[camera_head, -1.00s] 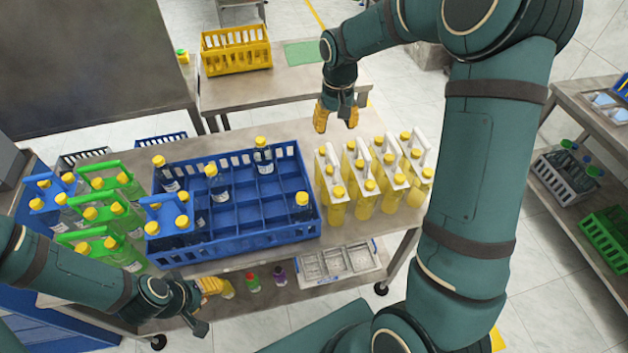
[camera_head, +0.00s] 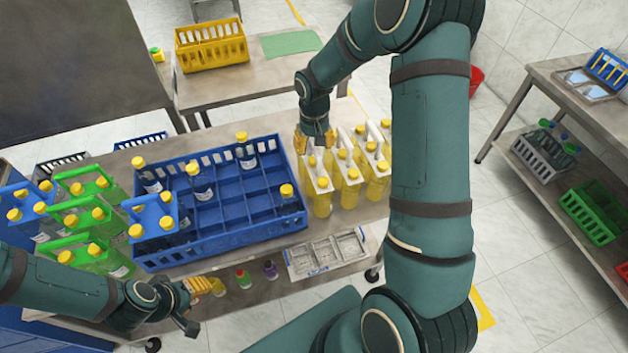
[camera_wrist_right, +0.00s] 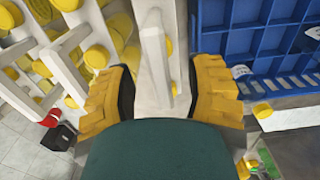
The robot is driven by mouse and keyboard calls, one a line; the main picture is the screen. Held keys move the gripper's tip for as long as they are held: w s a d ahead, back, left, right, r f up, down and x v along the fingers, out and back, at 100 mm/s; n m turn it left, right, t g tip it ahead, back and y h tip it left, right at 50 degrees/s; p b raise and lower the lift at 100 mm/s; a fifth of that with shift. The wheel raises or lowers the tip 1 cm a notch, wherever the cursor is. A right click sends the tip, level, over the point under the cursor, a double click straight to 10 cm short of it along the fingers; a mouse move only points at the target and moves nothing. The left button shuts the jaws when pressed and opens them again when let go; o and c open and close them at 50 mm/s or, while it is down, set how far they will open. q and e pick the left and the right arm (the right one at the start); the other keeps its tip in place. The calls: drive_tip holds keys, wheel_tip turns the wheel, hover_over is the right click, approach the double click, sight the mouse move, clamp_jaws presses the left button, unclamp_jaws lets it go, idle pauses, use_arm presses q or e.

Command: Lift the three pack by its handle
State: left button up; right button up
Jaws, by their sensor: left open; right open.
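Several packs of yellow bottles with white carriers and upright handles stand at the right end of the table. The nearest-left three pack (camera_head: 321,186) is beside the blue crate, and my right gripper (camera_head: 315,140) is down at its handle. In the right wrist view, the white handle (camera_wrist_right: 152,50) stands between the open yellow fingers of my right gripper (camera_wrist_right: 163,92), with gaps visible at the sides. The pack's lower part is hidden there. My left gripper (camera_head: 192,302) is open and empty by the table's front edge, far from the yellow packs.
The blue crate (camera_head: 215,240) with a few bottles stands directly left of the pack. The neighbouring yellow packs (camera_head: 377,176) stand close on the right. Green-handled packs (camera_head: 88,213) and blue-handled packs are at the left. A yellow crate (camera_head: 212,48) is on the back table.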

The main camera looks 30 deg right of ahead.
sight(314, 170)
drive_tip(key=shift+f, duration=1.25)
clamp_jaws()
drive_tip(key=shift+w+r, duration=0.1)
drive_tip(key=shift+r, duration=0.05)
